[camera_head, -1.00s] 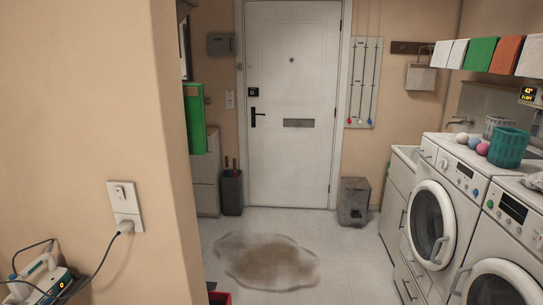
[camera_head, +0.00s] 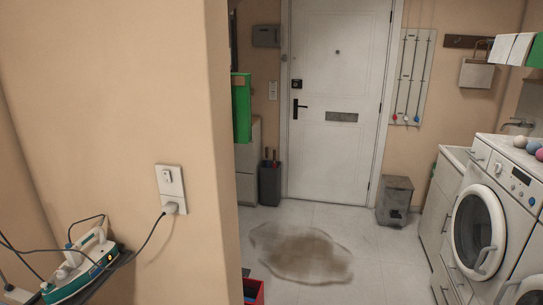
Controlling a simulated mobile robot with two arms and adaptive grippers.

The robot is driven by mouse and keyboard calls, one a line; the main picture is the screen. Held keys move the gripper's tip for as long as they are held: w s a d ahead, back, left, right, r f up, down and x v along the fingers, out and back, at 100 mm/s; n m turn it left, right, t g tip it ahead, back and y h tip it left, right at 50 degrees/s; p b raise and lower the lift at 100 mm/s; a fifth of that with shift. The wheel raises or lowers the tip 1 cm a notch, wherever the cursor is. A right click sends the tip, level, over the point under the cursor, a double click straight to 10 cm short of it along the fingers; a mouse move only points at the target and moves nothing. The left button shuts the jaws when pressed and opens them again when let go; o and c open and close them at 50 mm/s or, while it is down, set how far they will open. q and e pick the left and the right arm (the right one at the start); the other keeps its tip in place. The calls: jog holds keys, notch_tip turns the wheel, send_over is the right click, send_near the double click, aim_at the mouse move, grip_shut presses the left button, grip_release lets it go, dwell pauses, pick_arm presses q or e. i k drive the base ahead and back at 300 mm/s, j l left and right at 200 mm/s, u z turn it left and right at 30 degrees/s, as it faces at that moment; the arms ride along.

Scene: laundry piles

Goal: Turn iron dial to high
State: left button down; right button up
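The iron (camera_head: 86,266) stands at the lower left on a dark narrow surface, white with a teal lower part. A small orange light or mark shows on its right end. I cannot make out its dial at this size. Its cord runs right to a plug in the white wall outlet (camera_head: 171,189). Neither of my grippers is in view.
A beige wall corner (camera_head: 135,90) stands close in front, between the iron and the room on the right. A brown puddle (camera_head: 300,252) lies on the tiled floor. A washing machine (camera_head: 480,230) lines the right side. A red bin (camera_head: 253,290) stands at the bottom beside the wall.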

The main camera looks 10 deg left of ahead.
aim_at(62, 275)
jog(key=u, duration=1.6)
